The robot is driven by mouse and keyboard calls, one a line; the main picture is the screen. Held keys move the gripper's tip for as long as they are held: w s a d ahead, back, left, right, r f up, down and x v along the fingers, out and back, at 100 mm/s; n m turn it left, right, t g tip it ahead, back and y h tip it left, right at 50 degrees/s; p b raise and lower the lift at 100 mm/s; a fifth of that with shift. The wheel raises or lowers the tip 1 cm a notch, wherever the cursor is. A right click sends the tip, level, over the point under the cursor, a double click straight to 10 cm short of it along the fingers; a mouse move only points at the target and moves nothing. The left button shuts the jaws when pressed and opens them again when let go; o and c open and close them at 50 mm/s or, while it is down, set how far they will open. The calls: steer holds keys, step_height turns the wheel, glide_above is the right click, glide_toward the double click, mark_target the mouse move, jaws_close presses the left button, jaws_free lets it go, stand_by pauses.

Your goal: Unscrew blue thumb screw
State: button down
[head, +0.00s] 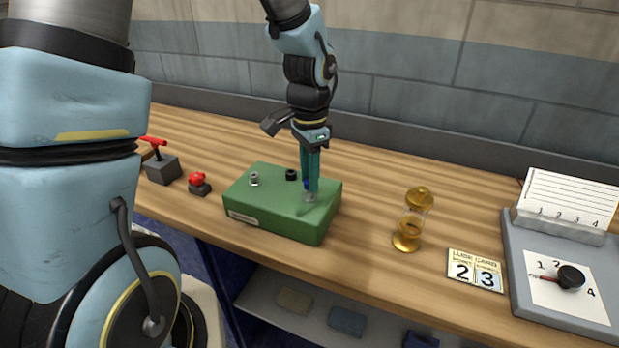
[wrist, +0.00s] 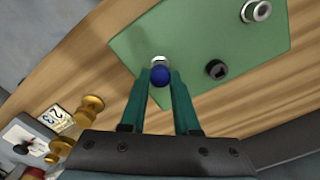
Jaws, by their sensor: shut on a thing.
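The green box (head: 262,212) stands on the wooden table. The blue thumb screw (wrist: 161,76) sits at a silver collar (wrist: 159,62) on the box's top in the wrist view. In the head view only a sliver of blue shows between the fingers. My gripper (head: 310,190) points straight down over the right part of the box, its teal fingers shut on the blue thumb screw. The fingers hide most of the screw in the head view. I cannot tell how far the screw is out of its collar.
On the same box are a silver fitting (head: 254,180) and a black knob (head: 291,175). A red button (head: 199,183) and a red-handled lever box (head: 161,166) stand left.

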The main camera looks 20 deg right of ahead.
steer(key=shift+n, duration=0.3)
steer(key=n, duration=0.3)
steer(key=shift+b, duration=0.3)
steer(key=shift+n, duration=0.7)
steer(key=n, duration=0.3)
steer(key=shift+n, duration=0.8)
steer(key=n+p, duration=0.1)
steer(key=n, duration=0.2)
steer(key=shift+r, duration=0.15)
steer(key=shift+n, duration=0.8)
